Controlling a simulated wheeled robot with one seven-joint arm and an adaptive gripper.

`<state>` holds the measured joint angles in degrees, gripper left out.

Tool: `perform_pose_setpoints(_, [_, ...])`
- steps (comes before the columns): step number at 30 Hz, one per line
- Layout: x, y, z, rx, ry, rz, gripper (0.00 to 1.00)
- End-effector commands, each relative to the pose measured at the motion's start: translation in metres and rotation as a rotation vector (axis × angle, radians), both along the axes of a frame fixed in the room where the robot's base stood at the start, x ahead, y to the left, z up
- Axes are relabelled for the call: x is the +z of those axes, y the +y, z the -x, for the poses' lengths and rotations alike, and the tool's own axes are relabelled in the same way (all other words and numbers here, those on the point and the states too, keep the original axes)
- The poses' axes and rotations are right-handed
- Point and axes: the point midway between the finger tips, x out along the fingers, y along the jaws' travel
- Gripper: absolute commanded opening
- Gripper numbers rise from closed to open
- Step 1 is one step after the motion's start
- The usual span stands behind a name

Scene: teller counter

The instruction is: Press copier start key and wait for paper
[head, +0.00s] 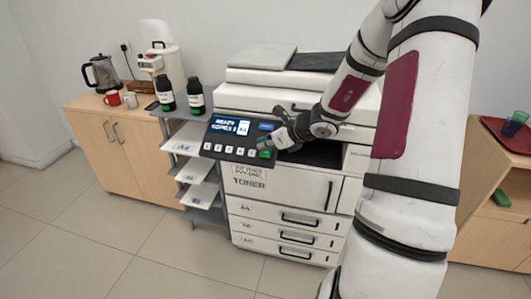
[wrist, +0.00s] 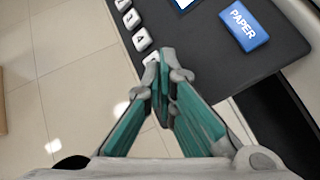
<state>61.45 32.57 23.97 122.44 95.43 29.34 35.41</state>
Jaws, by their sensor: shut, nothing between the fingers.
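The white copier (head: 275,185) stands against the wall in the head view. Its dark control panel (head: 208,147) juts out at the front, with a lit screen (head: 229,125), a row of white number keys, a blue key and a green key (head: 266,153). In the wrist view a blue key marked PAPER (wrist: 244,24) and white number keys (wrist: 131,19) show on the panel (wrist: 205,60). My gripper (head: 268,146) is at the panel's right end, close to the green key. In the wrist view my gripper (wrist: 162,55) is shut and empty, its tips over the panel's edge. Contact with a key cannot be told.
A shelf rack with paper sheets (head: 182,147) stands left of the copier, with two dark bottles (head: 195,97) on top. A wooden cabinet (head: 120,135) with a kettle and mugs is further left. A red tray (head: 510,133) lies on a cabinet at right. Floor is clear in front.

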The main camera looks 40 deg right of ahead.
Motion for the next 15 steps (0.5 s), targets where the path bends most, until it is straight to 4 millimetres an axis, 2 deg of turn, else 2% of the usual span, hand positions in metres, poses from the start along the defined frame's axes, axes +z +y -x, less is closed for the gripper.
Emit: perform_pose_setpoints(15, [-0.0071, -0.0034, -0.0028, 0.0, 0.0, 0.0, 0.0])
